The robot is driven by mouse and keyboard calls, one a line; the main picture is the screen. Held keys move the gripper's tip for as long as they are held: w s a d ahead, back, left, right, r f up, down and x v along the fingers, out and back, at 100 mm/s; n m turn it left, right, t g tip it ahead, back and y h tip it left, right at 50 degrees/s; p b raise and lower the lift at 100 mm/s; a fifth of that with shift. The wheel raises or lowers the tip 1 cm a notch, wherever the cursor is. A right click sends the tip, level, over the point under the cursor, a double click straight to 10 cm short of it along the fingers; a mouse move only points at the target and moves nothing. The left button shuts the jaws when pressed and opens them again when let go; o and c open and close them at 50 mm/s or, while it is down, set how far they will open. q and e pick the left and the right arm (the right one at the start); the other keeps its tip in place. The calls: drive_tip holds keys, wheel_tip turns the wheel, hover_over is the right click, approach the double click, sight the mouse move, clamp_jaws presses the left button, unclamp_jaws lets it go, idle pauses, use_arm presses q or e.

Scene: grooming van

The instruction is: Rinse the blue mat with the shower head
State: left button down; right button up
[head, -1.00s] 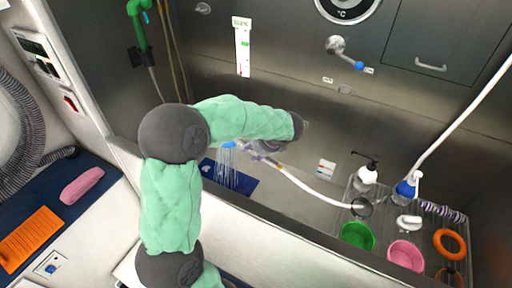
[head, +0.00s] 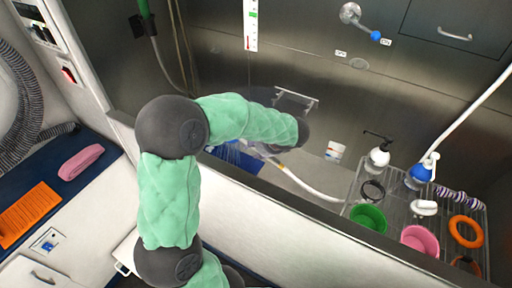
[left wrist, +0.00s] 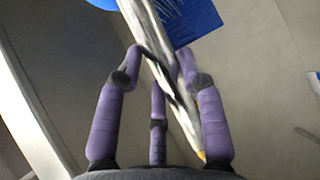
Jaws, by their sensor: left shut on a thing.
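My left gripper (left wrist: 160,75) is shut around the pale handle of the shower head (left wrist: 137,18) in the left wrist view. In the head view my green-sleeved left arm hides most of that gripper and the handle. The shower head's blue face shows only at the top edge of the wrist view. The blue mat (left wrist: 198,20) lies on the tub floor beyond the fingers, with pale water streaks over part of it. In the head view the mat (head: 240,158) shows only partly, behind the arm and tub rim. My right gripper is not in view.
A white hose (head: 310,187) runs from the shower head toward a wire rack (head: 393,196). The rack holds pump bottles, a green bowl (head: 368,218), a pink bowl (head: 420,239) and an orange ring (head: 466,231). The tub's front rim (head: 290,213) lies below my forearm.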

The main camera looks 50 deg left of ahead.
use_arm(q)
drive_tip(key=shift+a, duration=0.1)
drive_tip(key=shift+s+a, duration=0.15)
drive_tip(key=shift+a, duration=0.35)
drive_tip(key=shift+d, duration=0.15)
drive_tip(key=shift+d+p, duration=0.35)
drive_tip(key=shift+d, duration=0.1)
drive_tip(key=shift+a, duration=0.15)
idle(0.3)
drive_tip(key=shift+a, duration=0.45)
